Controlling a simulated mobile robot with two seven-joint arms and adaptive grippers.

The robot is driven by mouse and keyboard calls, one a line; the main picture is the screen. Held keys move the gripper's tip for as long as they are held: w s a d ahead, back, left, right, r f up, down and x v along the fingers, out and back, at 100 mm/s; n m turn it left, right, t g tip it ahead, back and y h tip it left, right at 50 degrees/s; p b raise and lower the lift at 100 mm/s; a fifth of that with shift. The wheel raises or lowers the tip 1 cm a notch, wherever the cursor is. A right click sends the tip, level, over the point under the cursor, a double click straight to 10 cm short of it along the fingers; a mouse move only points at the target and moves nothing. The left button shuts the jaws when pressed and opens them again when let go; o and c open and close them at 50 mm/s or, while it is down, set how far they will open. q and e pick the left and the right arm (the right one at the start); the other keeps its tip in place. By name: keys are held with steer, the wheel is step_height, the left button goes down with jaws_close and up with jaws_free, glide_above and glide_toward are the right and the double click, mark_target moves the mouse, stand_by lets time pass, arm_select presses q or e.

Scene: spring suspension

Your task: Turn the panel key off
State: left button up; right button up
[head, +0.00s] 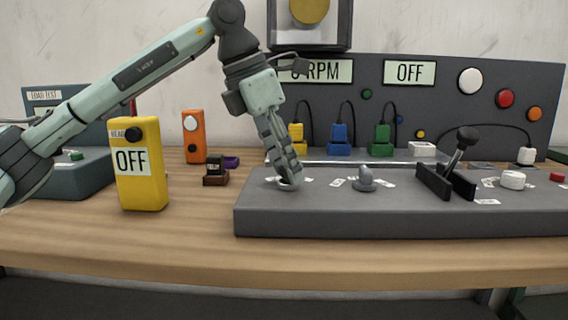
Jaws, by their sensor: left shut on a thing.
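My left gripper (290,180) comes down from above onto the left part of the grey control panel (330,222). Its fingers are shut on what seems to be the panel key, which they almost wholly hide. Only a pale round base (288,186) shows at the fingertips. I cannot tell which way the key is turned. A display on the upright back panel (410,73) reads OFF, and another beside it, partly covered by my arm, reads RPM. My right gripper is not in view.
A grey knob (365,180) and a black lever (461,150) stand right of my gripper. Yellow, blue (340,139) and green plugs stand behind it. A yellow OFF meter (139,165) and an orange device (194,137) stand left on the wooden table (200,232).

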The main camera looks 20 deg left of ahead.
arm_select(q)
steer(key=shift+n, duration=0.3)
steer(key=o, duration=1.2)
steer(key=shift+c, duration=0.2)
steer(key=v, duration=1.2)
steer(key=shift+d, duration=0.2)
